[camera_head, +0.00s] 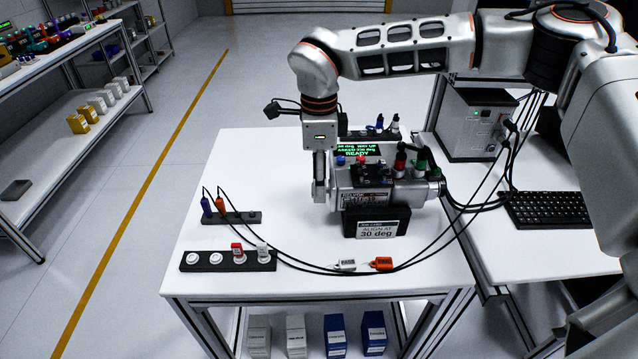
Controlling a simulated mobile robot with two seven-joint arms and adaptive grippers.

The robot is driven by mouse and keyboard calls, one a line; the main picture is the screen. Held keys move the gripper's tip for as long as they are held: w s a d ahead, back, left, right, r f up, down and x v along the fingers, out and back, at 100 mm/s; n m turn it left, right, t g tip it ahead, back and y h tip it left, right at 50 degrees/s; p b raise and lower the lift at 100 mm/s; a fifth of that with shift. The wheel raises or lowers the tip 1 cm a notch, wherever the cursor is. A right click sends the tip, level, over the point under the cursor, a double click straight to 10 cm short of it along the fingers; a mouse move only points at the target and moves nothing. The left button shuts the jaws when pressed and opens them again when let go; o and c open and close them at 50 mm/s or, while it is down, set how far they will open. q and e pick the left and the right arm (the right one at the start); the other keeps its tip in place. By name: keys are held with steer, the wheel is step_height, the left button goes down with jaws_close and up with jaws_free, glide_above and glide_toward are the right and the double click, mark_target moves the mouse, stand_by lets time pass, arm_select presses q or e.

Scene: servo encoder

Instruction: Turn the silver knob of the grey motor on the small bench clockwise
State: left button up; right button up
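The grey motor (385,188) lies on its side on a black stand on the small white bench (230,170). A label on the stand (377,230) reads "ALIGN AT 30 deg". My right gripper (320,190) points down at the motor's left end, where its shaft end faces. The silver knob cannot be made out apart from the gripper fingers there. I see the fingers edge-on, so their gap and any contact with the knob are hidden. A small display (358,150) behind the motor shows green text ending in "READY". My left gripper is not in view.
White and orange connectors (380,264) lie in front. Black strips with plugs (230,261) sit at front left.

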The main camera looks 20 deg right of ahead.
steer(key=shift+f, duration=0.65)
steer(key=c, duration=1.1)
steer(key=shift+c, duration=0.2)
steer(key=shift+t, duration=0.3)
